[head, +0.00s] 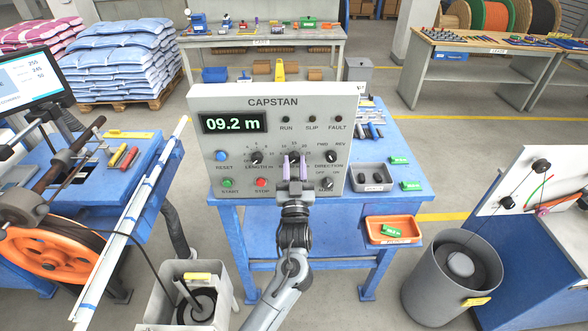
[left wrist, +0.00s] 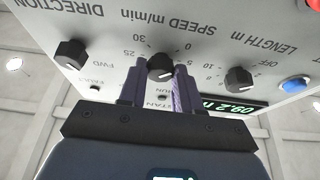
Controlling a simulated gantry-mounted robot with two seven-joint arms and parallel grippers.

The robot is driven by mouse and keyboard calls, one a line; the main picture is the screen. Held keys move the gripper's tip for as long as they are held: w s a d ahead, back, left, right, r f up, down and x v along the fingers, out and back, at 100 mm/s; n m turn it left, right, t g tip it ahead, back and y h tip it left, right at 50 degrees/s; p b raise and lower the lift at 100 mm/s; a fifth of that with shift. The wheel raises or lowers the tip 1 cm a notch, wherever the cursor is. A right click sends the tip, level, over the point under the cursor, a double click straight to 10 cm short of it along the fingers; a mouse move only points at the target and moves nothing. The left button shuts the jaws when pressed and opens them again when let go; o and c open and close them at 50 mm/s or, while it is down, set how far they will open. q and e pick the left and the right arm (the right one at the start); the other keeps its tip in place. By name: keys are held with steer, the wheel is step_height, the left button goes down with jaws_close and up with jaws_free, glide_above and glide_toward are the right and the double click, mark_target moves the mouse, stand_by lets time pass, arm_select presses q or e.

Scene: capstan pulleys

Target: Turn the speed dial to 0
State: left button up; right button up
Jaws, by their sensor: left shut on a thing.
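The speed dial (head: 294,156) is a black knob in the middle of the light-grey CAPSTAN panel (head: 230,98). In the left wrist view the panel appears upside down, and the dial (left wrist: 160,67) has a scale around it with 0, 5, 25 and 30 readable. My left gripper (head: 295,164) reaches up to the panel, its two purple fingers on either side of the dial and shut on it. The fingers hide part of the dial and scale, so I cannot tell its exact setting. My right gripper is not in view.
The length dial (head: 256,157) and direction dial (head: 331,156) flank the speed dial closely. Reset (head: 222,155), start (head: 227,183) and stop (head: 262,183) buttons sit at left. The display (head: 234,123) reads 09.2 m. A grey bin (head: 372,190) stands right of the panel.

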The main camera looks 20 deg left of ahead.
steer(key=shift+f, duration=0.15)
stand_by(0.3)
arm_select(q)
steer(key=o, duration=1)
steer(key=shift+o, duration=0.2)
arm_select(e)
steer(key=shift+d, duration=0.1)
arm_select(q)
steer(key=shift+s, duration=0.1)
